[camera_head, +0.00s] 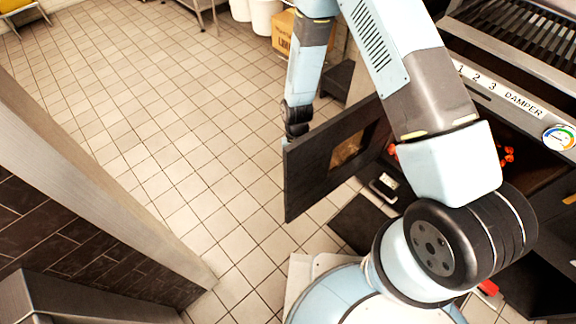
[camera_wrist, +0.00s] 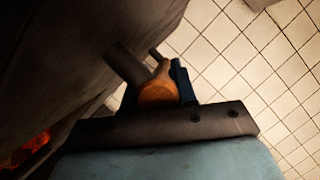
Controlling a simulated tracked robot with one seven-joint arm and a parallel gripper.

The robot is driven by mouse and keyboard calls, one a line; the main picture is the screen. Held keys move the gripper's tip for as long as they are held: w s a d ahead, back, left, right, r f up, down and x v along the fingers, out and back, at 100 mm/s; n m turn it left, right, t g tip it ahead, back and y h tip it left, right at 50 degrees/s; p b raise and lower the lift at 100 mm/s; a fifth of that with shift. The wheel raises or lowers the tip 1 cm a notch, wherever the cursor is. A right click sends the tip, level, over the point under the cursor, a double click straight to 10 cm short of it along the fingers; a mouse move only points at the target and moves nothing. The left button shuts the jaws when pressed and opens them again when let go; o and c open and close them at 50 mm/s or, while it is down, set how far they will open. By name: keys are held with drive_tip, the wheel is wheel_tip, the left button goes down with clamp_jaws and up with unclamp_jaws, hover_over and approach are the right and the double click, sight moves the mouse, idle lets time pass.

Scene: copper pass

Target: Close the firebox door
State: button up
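The firebox door (camera_head: 304,178) is a dark panel with a window showing orange. It stands swung open, out from the oven front at the right of the head view. Red embers (camera_head: 508,154) show in the firebox opening behind my arm. In the wrist view, my gripper (camera_wrist: 158,80) has its fingers on both sides of a round wooden handle (camera_wrist: 158,94), which fills the space between them. A dark bar beside the handle runs towards the dark door surface at the left. In the head view my wrist goes down behind the door, and the door hides my fingers.
The oven front carries a damper label (camera_head: 515,100) and a round gauge (camera_head: 559,137). A grill grate (camera_head: 520,30) is at the top right. A cardboard box (camera_head: 284,32) and white bins stand at the back. Tiled floor (camera_head: 150,110) is clear left of the door; a brick-faced wall (camera_head: 60,235) is nearer left.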

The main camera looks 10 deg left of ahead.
clamp_jaws()
